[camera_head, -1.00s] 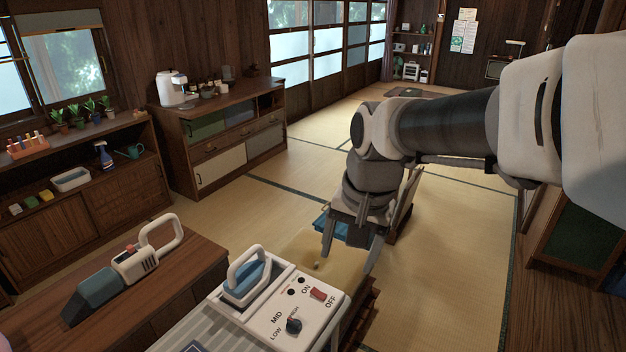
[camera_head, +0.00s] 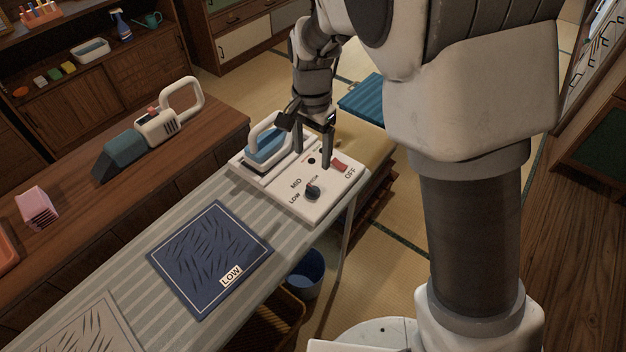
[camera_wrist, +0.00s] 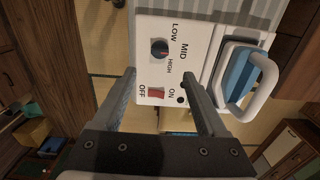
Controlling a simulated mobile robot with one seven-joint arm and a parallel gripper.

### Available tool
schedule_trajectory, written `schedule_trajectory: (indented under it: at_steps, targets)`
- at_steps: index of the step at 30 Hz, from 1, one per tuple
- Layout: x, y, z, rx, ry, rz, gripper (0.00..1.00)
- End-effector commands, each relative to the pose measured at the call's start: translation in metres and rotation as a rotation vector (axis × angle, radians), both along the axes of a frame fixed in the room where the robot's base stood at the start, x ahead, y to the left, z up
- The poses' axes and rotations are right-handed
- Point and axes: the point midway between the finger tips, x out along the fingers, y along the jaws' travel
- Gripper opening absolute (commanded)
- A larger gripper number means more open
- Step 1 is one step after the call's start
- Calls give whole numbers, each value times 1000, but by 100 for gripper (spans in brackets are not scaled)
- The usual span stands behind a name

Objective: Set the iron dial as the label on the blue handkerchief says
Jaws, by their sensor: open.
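The blue handkerchief (camera_head: 190,245) lies flat on the striped ironing board, with a white label (camera_head: 231,275) reading LOW. The iron's white control panel (camera_head: 292,205) is at the board's far end. Its dark round dial (camera_head: 313,191) has LOW, MID and HIGH printed around it; I cannot tell for certain where it points. In the wrist view the dial (camera_wrist: 159,48) is ahead of the fingertips, beyond the red ON/OFF switch (camera_wrist: 157,94). My gripper (camera_head: 312,150) is open and empty over the panel's far part, fingers pointing down, not around the dial.
The iron (camera_head: 268,142) with its looped handle sits on the panel's left, close to my gripper. The striped board (camera_head: 140,262) carries another cloth (camera_head: 90,335) at the near left. A wooden counter (camera_head: 75,235) with a handheld appliance (camera_head: 170,125) runs alongside. A blue bin (camera_head: 306,272) stands below.

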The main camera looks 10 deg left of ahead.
Motion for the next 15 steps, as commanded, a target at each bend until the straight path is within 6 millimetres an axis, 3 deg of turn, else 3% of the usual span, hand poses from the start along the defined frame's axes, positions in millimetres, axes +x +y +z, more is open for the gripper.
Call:
schedule_trajectory:
  at_steps: [1, 9, 15]
  targets:
    - [-1, -1, -14, -3, 4, 1, 75]
    - [-1, -1, -72, -2, 4, 1, 75]
    - [0, 0, -99, 0, 1, 2, 75]
